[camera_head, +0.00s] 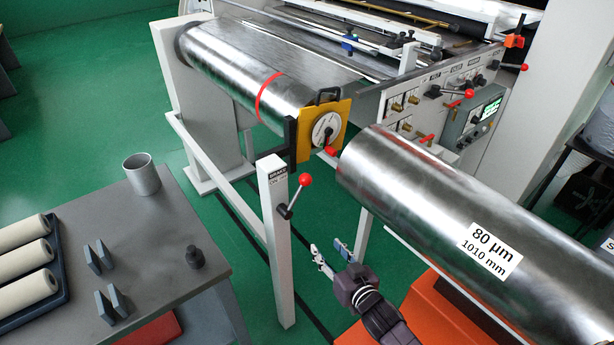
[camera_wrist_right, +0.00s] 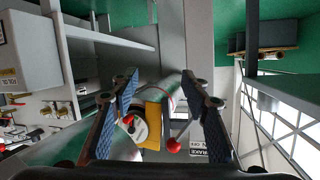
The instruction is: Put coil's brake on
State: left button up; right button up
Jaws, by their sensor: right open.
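A foil coil (camera_head: 225,72) with a red band lies on the machine at the upper middle, with a yellow end plate (camera_head: 303,150) and round dial (camera_head: 326,128). In front of it stands a pale post (camera_head: 278,240) with a label beginning "BRAKE". Its black lever with a red ball knob (camera_head: 305,180) tilts up to the right. The knob also shows in the right wrist view (camera_wrist_right: 173,146), between my fingers. My right gripper (camera_head: 329,249) is open and empty, below and right of the knob, apart from it. My left gripper is not in view.
A large coil marked 80 µm (camera_head: 440,215) rests on an orange cart (camera_head: 455,312) close on the right. A control panel (camera_head: 415,105) with red-tipped levers is behind. A grey table (camera_head: 130,215) with rolls and a metal cup (camera_head: 142,175) stands left. Green floor is open between table and post.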

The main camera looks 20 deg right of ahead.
jog(key=t, duration=0.2)
send_near(309, 184)
notch_tip(309, 184, down, 5)
jog(key=w, duration=0.2)
notch_tip(309, 184, up, 4)
jog(key=w+t+y, duration=0.1)
jog(key=w, duration=0.1)
jog(key=w+p, duration=0.1)
jog(key=w, duration=0.1)
jog(key=w+a, duration=0.1)
jog(key=w, duration=0.1)
jog(key=shift+w+p, duration=0.2)
jog(key=shift+p, duration=0.1)
jog(key=shift+w, duration=0.65)
jog(key=shift+w+a+f, duration=0.1)
jog(key=shift+w, duration=0.1)
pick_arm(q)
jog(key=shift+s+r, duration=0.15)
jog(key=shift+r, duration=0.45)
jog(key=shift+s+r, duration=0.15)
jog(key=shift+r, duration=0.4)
pick_arm(e)
jog(key=c, duration=0.4)
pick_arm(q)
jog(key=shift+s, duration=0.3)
pick_arm(e)
grip_shut()
